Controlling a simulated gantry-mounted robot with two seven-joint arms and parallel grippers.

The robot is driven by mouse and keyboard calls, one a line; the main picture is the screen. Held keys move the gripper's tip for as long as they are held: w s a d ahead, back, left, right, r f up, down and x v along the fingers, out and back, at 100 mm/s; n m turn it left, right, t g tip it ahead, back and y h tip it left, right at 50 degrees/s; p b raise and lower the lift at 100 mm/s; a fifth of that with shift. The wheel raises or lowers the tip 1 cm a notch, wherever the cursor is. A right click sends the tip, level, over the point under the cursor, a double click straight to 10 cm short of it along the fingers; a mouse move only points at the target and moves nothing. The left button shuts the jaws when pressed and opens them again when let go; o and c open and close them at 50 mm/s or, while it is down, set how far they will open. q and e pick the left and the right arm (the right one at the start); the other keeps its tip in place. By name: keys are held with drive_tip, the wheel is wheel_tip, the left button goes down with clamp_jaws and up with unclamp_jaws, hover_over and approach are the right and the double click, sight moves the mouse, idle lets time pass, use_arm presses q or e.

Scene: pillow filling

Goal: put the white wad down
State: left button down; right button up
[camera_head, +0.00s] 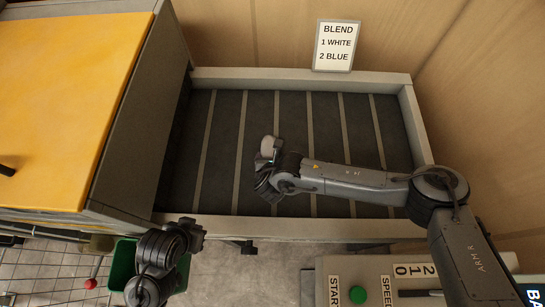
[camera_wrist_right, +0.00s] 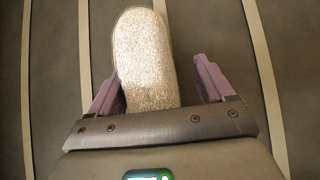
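The white wad (camera_wrist_right: 145,60) is a pale, speckled, rounded lump between the fingers of my right gripper (camera_wrist_right: 158,92) in the right wrist view. The fingers stand wide apart. A clear gap shows between the wad and the right-hand finger; the wad's other side is close to the left-hand finger. In the head view my right gripper (camera_head: 265,170) is over the dark striped bed (camera_head: 325,130), and the wad (camera_head: 268,147) shows small and greyish at its tip. Whether the wad rests on the bed is unclear. My left gripper (camera_head: 190,232) is near the bed's front left corner, its fingers unclear.
A pale raised rim (camera_head: 300,76) borders the bed. A sign (camera_head: 336,45) behind it reads BLEND, 1 WHITE, 2 BLUE. A yellow-topped cabinet (camera_head: 70,90) stands left. A green bin (camera_head: 123,264) is below left, and a control panel with a green button (camera_head: 358,294) in front. The bed's right side is bare.

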use_arm(q)
drive_tip(key=shift+a, duration=0.1)
drive_tip(key=shift+r, duration=0.1)
use_arm(e)
drive_tip(key=shift+r, duration=0.1)
use_arm(q)
drive_tip(key=shift+r+p, duration=0.6)
drive_tip(key=shift+p, duration=0.1)
use_arm(e)
drive_tip(key=shift+r, duration=0.55)
use_arm(q)
wheel_tip(320, 180, up, 5)
drive_tip(key=p, duration=0.5)
drive_tip(key=shift+r, duration=0.2)
use_arm(e)
drive_tip(key=v, duration=1.2)
idle(1.5)
